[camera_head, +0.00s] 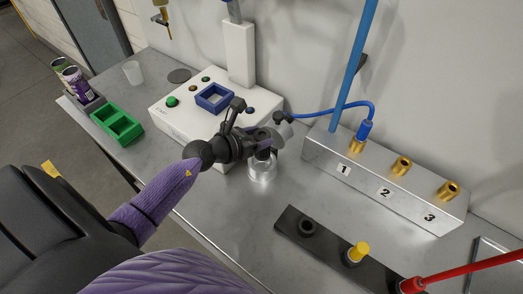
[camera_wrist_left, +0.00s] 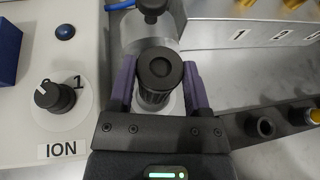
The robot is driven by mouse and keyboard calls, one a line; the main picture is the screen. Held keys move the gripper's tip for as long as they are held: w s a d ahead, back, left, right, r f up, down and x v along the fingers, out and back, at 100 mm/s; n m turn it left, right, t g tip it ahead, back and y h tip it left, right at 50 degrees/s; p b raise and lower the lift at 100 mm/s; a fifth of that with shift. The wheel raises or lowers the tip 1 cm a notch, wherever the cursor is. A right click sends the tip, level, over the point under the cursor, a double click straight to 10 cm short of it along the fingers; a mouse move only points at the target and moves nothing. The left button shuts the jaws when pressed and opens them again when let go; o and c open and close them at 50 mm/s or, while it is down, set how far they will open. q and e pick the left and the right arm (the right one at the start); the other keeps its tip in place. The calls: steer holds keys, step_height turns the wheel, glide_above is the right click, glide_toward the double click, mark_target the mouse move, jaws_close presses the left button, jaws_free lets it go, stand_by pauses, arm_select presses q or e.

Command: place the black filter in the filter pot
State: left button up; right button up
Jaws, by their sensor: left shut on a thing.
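My left gripper (camera_head: 262,140) is shut on the black filter (camera_wrist_left: 158,75), a dark ribbed cylinder with a round recess in its top. In the left wrist view the filter stands between the two purple-grey fingers. In the head view the gripper hides most of the filter. A clear, shiny round vessel (camera_head: 262,168), which looks like the filter pot, stands on the bench just below the gripper. Its mouth is mostly hidden, so I cannot tell whether the filter is inside it or above it. My right gripper is not in view.
A white control box (camera_head: 180,118) stands left of the gripper. A metal block (camera_head: 385,187) with brass fittings numbered 1 to 3 stands right. A black rack (camera_head: 330,245) holds yellow and red parts in front. A blue hose (camera_head: 350,108) crosses behind. A green tray (camera_head: 117,122) sits far left.

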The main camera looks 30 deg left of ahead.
mark_target(256, 154)
arm_select(q)
step_height(256, 154, down, 6)
steer(key=b, duration=0.3)
steer(key=shift+f, duration=0.25)
steer(key=shift+f+b, duration=0.3)
steer(key=shift+b, duration=0.2)
steer(key=shift+r, duration=0.15)
steer(key=o, duration=1.3)
steer(key=shift+f, duration=0.2)
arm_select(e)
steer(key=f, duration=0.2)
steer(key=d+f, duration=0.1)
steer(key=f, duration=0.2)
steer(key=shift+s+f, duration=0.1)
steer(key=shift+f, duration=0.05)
arm_select(q)
steer(key=shift+s+r+p, duration=0.1)
steer(key=shift+r+p, duration=0.25)
steer(key=shift+r, duration=0.05)
steer(key=p+v, duration=0.1)
steer(key=v, duration=1)
steer(key=shift+s, duration=0.4)
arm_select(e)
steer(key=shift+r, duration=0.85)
